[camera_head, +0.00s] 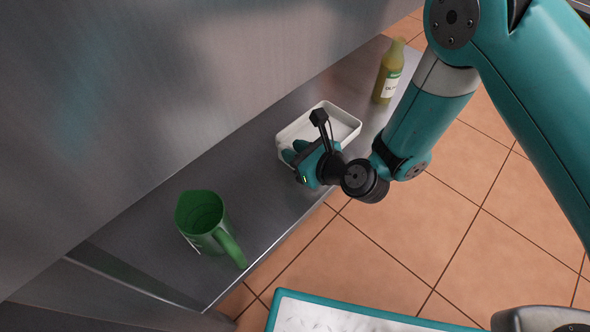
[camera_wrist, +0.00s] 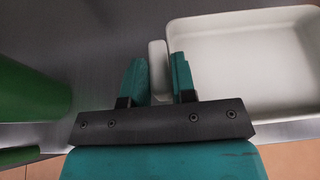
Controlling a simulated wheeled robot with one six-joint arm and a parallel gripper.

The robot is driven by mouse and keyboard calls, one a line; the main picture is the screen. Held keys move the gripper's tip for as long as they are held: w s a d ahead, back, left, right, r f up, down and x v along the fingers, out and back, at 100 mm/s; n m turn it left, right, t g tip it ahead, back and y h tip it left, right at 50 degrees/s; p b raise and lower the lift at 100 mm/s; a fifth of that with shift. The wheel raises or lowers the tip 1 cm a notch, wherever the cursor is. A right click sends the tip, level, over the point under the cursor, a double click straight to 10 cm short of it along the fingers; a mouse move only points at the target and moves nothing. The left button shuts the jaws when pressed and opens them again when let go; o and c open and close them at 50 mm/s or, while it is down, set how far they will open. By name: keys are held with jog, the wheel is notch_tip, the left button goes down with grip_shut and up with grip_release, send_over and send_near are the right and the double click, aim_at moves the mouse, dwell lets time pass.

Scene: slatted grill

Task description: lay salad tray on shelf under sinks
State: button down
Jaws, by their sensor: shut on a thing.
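The salad tray (camera_head: 347,118) is white, shallow and rectangular, and looks empty. It rests on or just above the grey metal shelf (camera_head: 262,137); I cannot tell if there is a gap. My gripper (camera_head: 297,155) is at the tray's near left end. In the wrist view my gripper (camera_wrist: 158,80) has its two teal fingers on either side of the tray's white left edge, shut on it. The tray (camera_wrist: 245,65) extends to the right there, its inside bare. No sinks are in view.
A green jug (camera_head: 203,222) stands on the shelf to the left, and shows at the wrist view's left edge (camera_wrist: 30,90). A labelled bottle (camera_head: 388,75) stands behind the tray to the right. A metal wall (camera_head: 150,80) rises along the shelf's back.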

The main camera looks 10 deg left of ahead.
notch_tip(320, 180, down, 4)
jog(key=b, duration=0.3)
jog(key=shift+f, duration=0.25)
jog(key=shift+r, duration=0.15)
jog(key=c, duration=0.9)
grip_release()
jog(key=shift+c, duration=0.2)
